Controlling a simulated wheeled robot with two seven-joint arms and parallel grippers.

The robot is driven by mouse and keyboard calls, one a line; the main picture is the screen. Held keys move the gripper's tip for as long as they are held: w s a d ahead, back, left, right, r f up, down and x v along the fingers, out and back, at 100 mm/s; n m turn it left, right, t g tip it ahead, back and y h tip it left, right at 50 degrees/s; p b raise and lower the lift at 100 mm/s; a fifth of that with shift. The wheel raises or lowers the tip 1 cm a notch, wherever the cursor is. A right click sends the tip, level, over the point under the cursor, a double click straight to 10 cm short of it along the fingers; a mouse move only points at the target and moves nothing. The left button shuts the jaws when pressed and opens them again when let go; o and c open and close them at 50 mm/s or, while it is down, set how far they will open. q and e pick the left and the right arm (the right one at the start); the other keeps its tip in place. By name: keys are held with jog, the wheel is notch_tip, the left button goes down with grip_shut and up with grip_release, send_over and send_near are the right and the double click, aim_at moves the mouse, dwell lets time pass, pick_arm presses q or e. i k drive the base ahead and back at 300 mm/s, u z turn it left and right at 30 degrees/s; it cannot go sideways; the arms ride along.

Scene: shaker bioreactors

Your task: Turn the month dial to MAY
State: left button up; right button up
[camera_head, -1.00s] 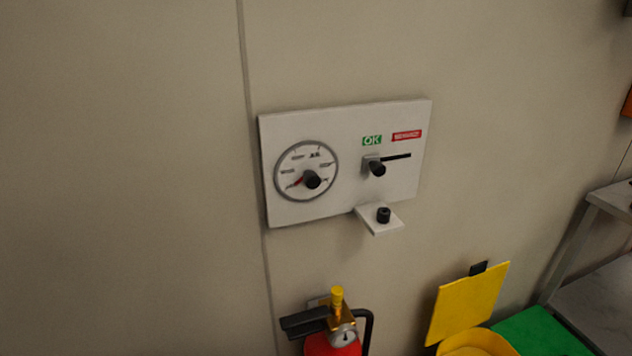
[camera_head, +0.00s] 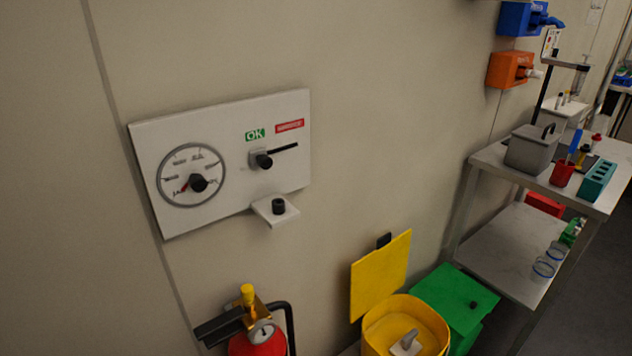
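The month dial (camera_head: 192,174) is a round grey-rimmed face with a black centre knob (camera_head: 199,183) and a red pointer. It sits on the left part of a white wall panel (camera_head: 228,205). The red pointer aims to the lower left of the face. The month labels are too small to read surely. Neither of my grippers shows in this view.
Right of the dial, the panel has a black-handled lever (camera_head: 264,160) under a green OK label. A small shelf (camera_head: 277,214) juts out below. A fire extinguisher (camera_head: 257,342), an open yellow bin (camera_head: 404,305) and a green bin (camera_head: 455,301) stand below. A metal table (camera_head: 489,155) stands right.

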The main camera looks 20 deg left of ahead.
aim_at(196, 180)
jog(key=z, duration=1.55)
jog(key=k, duration=0.5)
jog(key=u, duration=1.55)
